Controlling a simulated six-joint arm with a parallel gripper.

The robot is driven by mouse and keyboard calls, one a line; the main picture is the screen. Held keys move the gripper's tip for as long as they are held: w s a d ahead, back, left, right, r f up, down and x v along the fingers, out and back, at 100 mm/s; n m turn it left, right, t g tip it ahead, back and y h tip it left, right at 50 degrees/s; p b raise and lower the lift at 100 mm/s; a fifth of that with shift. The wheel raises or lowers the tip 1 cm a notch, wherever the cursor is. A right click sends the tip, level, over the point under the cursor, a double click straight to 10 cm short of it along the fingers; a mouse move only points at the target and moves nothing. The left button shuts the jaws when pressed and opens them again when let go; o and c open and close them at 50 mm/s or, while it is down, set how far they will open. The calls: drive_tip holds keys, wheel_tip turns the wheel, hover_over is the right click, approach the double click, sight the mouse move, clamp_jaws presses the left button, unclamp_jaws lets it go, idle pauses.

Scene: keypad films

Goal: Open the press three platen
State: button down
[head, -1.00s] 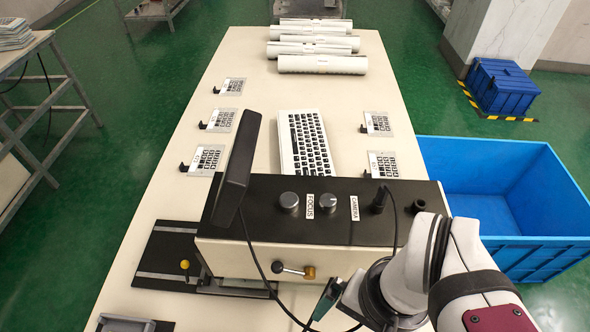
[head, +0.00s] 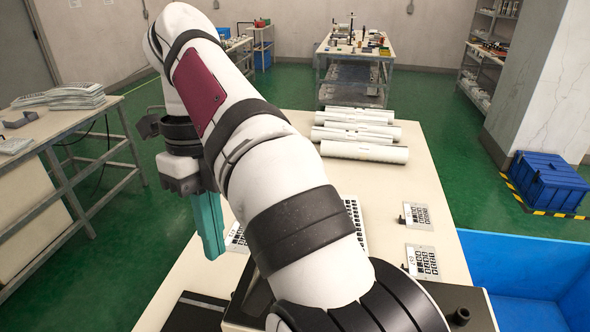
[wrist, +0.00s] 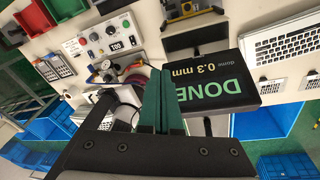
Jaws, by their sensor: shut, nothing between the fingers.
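My gripper (head: 213,252) is raised over the left side of the cream table (head: 440,190) in the head view, with its teal fingers pointing down. In the wrist view my gripper (wrist: 160,72) has its green fingers together and nothing between them. A panel with knobs, lamps and a T80 label (wrist: 118,43) lies beyond the fingers to the left. A black screen (wrist: 225,75) reading DONE, dome 0.3 mm, appears upside down just right of the fingertips. I cannot make out for certain which part is the press three platen. My arm hides much of the table in the head view.
Keypad films (head: 421,262) and white rolls (head: 362,151) lie on the table. A keyboard (head: 355,222) is partly hidden by my arm. A large blue crate (head: 520,250) stands at the right. Red and green bins (wrist: 65,8) show at the wrist view's upper left.

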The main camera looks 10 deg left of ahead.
drive_tip(key=w+a+f+h, duration=0.1)
drive_tip(key=a+f, duration=0.4)
drive_tip(key=f, duration=0.7)
drive_tip(key=a+f+h, duration=0.1)
drive_tip(key=a+f, duration=0.4)
drive_tip(key=f, duration=0.8)
drive_tip(key=shift+m, duration=0.4)
drive_tip(key=x, duration=0.6)
drive_tip(key=d+x, duration=0.1)
drive_tip(key=x, duration=0.2)
drive_tip(key=shift+w+r, duration=0.15)
drive_tip(key=a, duration=0.5)
drive_tip(key=shift+r, duration=0.1)
